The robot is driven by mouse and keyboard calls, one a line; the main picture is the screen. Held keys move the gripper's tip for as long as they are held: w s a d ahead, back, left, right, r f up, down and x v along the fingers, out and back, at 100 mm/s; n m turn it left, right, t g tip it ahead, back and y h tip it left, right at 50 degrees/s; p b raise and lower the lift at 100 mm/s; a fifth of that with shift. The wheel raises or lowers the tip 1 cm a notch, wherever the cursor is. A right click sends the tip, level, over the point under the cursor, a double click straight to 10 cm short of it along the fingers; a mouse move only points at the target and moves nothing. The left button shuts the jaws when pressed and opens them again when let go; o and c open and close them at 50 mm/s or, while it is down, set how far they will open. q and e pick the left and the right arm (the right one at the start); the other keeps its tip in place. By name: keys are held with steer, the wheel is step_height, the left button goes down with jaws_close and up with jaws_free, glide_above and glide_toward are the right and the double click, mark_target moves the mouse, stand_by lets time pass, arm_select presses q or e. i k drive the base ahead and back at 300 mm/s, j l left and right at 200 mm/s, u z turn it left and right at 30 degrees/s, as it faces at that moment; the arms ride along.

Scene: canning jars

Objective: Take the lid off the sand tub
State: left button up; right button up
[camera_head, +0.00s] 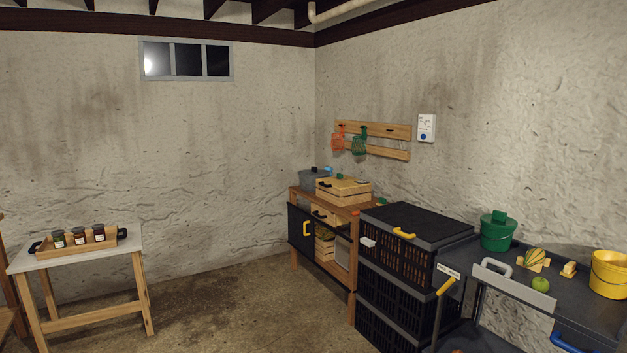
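No view here marks which container is the sand tub. A green tub (497,234) with a green lid (498,217) on top stands on the dark cart top at the right. A yellow bucket (608,274) stands at the right edge; whether it has a lid is not clear. A grey tub (312,180) stands on the wooden workbench at the back, partly hidden by a wooden crate. Neither of my grippers is in view.
A small table (85,257) with a jar tray is far left. The middle floor is clear.

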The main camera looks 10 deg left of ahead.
mark_target(314, 171)
steer(key=i+j+u, duration=0.4)
steer(key=i, duration=0.7)
steer(key=i+l+u, duration=0.1)
steer(key=i+u, duration=0.25)
steer(key=i, duration=0.7)
steer(key=i+u, duration=0.3)
steer(key=i, duration=1.8)
